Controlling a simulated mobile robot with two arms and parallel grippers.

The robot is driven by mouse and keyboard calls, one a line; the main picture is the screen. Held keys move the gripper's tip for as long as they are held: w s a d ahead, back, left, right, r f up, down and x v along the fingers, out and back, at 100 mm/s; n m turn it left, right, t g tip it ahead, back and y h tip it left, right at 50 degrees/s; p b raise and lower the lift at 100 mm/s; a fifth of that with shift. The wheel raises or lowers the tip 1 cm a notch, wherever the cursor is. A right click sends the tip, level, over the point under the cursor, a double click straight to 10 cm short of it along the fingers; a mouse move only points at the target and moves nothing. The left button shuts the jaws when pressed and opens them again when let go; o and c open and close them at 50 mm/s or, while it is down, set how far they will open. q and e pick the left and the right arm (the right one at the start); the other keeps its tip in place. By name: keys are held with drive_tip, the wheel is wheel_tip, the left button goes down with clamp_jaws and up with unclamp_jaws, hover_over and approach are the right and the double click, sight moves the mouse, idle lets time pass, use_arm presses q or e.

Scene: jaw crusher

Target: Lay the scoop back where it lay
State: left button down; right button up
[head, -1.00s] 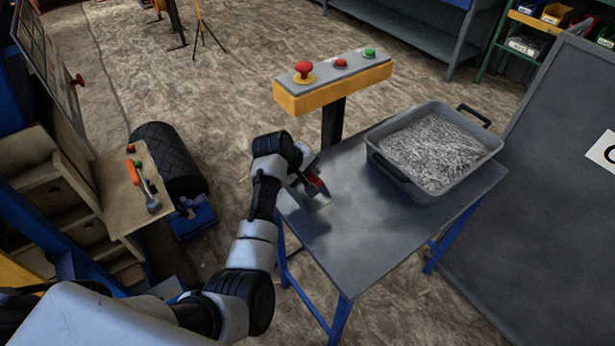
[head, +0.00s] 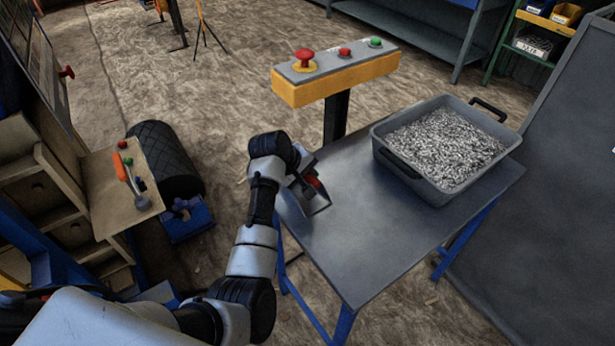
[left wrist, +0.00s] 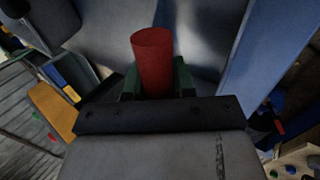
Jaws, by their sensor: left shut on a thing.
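The scoop shows its red handle (left wrist: 153,60) standing up between my left gripper's fingers in the left wrist view. In the head view its grey metal pan (head: 318,204) shows just below my left gripper (head: 309,182), over the left edge of the grey table (head: 365,245). My left gripper is shut on the red handle. I cannot tell whether the pan touches the table top. My right gripper is in neither view.
A grey tray (head: 412,178) full of metal-grey chips stands on the table's right part. A yellow button box (head: 335,87) on a post stands behind the table. The table's front and middle are bare. A wooden panel with an orange-handled lever (head: 123,172) is at the left.

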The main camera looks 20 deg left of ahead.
use_arm(q)
drive_tip(key=c, duration=0.9)
unclamp_jaws()
drive_tip(key=shift+c, duration=0.2)
drive_tip(key=shift+r, duration=0.1)
drive_tip(key=v, duration=1.2)
drive_tip(key=shift+p, duration=0.3)
